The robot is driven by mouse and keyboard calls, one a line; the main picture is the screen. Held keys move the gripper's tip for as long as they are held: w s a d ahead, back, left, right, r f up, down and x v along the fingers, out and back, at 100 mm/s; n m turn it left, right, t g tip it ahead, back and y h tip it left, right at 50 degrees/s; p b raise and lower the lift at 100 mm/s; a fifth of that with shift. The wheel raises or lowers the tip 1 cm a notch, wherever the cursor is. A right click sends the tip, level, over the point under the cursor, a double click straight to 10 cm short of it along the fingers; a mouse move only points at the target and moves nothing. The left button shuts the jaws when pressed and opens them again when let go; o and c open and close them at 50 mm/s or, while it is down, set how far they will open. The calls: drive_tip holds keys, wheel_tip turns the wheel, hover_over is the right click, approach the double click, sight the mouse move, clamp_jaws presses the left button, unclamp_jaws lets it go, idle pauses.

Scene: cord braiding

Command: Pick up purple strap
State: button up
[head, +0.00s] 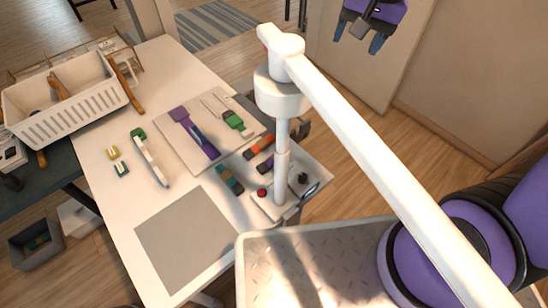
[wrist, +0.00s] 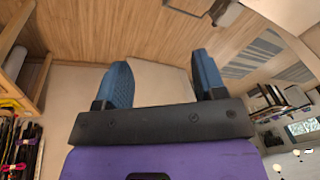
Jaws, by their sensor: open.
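The purple strap (head: 208,148) lies on a light grey board on the white table, left of the middle in the head view. It runs at a slant, with a wider purple end at the back. A thin dark blue piece lies along or over its middle; I cannot tell which. My gripper (head: 358,36) is high at the upper right of the head view, beyond the table and far from the strap. Its two blue fingers are apart and empty. The strap does not show there.
A white lamp-like post (head: 283,165) with a long arm rises at the table's right side. A green-and-white strap piece (head: 234,120) lies beside the purple strap. A white basket (head: 75,110) stands at the left. A bare grey mat (head: 186,238) lies in front.

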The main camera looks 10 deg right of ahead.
drive_tip(key=w+a+f+m+g, duration=0.1)
drive_tip(key=w+a+f+m, duration=0.2)
drive_tip(key=f, duration=0.5)
drive_tip(key=w+a+f+m+g, duration=0.1)
drive_tip(key=w+a+f, duration=0.1)
drive_tip(key=a+f, duration=0.45)
drive_tip(key=m+g, duration=0.1)
drive_tip(key=m, duration=0.1)
approach(265, 167)
drive_tip(key=w+d+r, duration=0.2)
drive_tip(key=w+d, duration=0.2)
drive_tip(key=shift+m+g, duration=0.3)
drive_tip(key=f, duration=0.3)
drive_tip(key=a+f, duration=0.1)
drive_tip(key=f, duration=0.1)
drive_tip(key=shift+s+a+f, duration=0.15)
drive_tip(key=shift+s+f, duration=0.15)
drive_tip(key=shift+s, duration=0.1)
drive_tip(key=shift+s+a+f, duration=0.1)
drive_tip(key=shift+s+f, duration=0.1)
drive_tip(key=shift+f, duration=1.25)
drive_tip(key=shift+s+a+f, duration=0.15)
drive_tip(key=shift+f, duration=1.35)
drive_tip(key=c, duration=1)
